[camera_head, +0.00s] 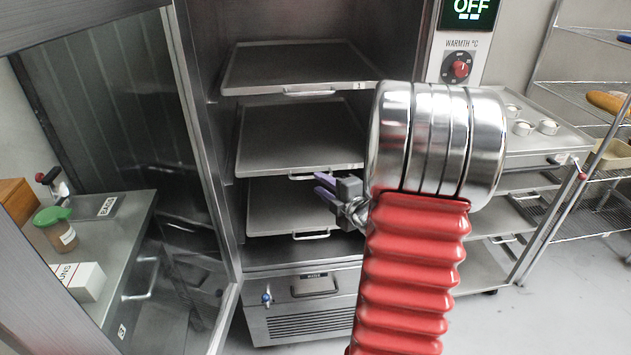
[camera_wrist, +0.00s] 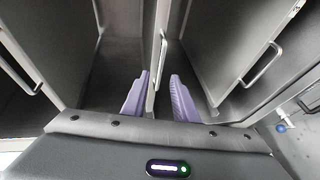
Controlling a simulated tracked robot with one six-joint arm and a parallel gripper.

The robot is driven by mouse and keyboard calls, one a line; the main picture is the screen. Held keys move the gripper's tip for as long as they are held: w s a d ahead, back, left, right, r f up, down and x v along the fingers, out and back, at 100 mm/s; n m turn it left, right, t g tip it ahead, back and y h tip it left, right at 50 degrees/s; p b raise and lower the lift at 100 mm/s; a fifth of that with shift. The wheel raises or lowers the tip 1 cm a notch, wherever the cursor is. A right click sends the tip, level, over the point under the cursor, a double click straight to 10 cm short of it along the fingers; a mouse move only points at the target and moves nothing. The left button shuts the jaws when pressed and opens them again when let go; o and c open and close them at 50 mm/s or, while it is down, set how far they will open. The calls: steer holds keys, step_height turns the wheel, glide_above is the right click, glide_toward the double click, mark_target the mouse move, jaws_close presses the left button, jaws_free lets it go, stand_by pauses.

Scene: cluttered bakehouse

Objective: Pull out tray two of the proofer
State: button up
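The proofer (camera_head: 205,130) stands open with three trays: a top tray (camera_head: 295,65), a middle tray (camera_head: 295,135) and a bottom tray (camera_head: 285,205). In the wrist view the purple fingers (camera_wrist: 159,80) are apart, one on each side of the middle tray's handle (camera_wrist: 163,48). I cannot tell whether they touch it. My arm hides the proofer's right side.
The glass door (camera_head: 100,90) is swung open at left, beside a counter (camera_head: 120,225) with a green-lidded jar (camera_head: 55,230). A lower panel with a blue tap (camera_head: 266,298) is under the trays. A wire rack (camera_head: 590,150) stands at right.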

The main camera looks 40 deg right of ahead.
steer(key=shift+x, duration=1.95)
steer(key=c, duration=0.6)
jaws_close()
steer(key=shift+f, duration=0.2)
